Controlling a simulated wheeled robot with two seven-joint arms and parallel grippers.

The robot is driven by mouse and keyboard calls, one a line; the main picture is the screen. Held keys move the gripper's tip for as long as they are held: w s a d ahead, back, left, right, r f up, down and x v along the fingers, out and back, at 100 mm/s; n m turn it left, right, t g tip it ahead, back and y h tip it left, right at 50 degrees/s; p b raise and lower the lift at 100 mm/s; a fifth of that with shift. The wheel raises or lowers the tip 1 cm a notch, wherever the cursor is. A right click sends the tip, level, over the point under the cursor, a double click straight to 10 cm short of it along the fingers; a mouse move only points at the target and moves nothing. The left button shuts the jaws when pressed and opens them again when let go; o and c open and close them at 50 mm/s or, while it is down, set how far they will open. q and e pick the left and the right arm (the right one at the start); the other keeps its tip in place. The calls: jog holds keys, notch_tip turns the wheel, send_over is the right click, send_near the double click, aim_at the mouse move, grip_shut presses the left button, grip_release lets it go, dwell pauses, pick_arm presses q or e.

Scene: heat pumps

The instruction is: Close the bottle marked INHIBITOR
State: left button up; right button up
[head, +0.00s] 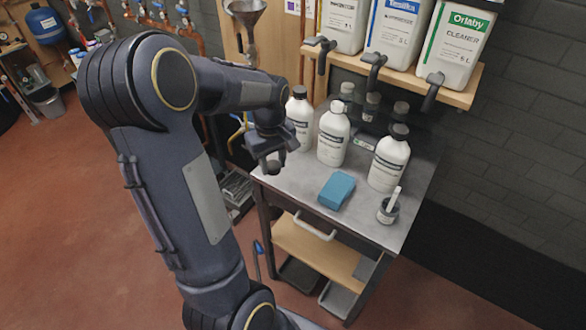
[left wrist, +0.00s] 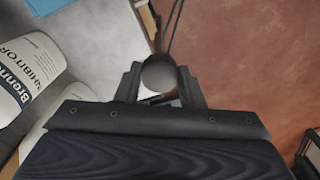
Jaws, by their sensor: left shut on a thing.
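My left gripper (head: 273,163) is shut on a small round dark cap (left wrist: 159,73), held above the left part of the grey-topped table (head: 290,182). A white bottle (left wrist: 22,78) whose label reads INHIBITOR is to the left of the fingers in the left wrist view. It appears to be the middle white bottle (head: 332,142) in the head view, standing upright with a pale top and no dark cap visible. The gripper is apart from it, to its left. My right gripper is not in view.
White bottles with dark caps stand left (head: 300,125) and right (head: 387,165) of the middle one. A blue block (head: 337,190) and a small cup with a white stick (head: 387,212) are in front. Large canisters, including CLEANER (head: 455,45), stand on a shelf (head: 463,97) behind.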

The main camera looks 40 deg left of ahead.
pick_arm(q)
jog(key=s+a+r, duration=0.1)
jog(key=s+r, duration=0.1)
jog(key=s, duration=0.3)
jog(key=shift+a+r+b, duration=0.2)
jog(key=shift+a+b, duration=0.15)
jog(key=shift+a, duration=0.05)
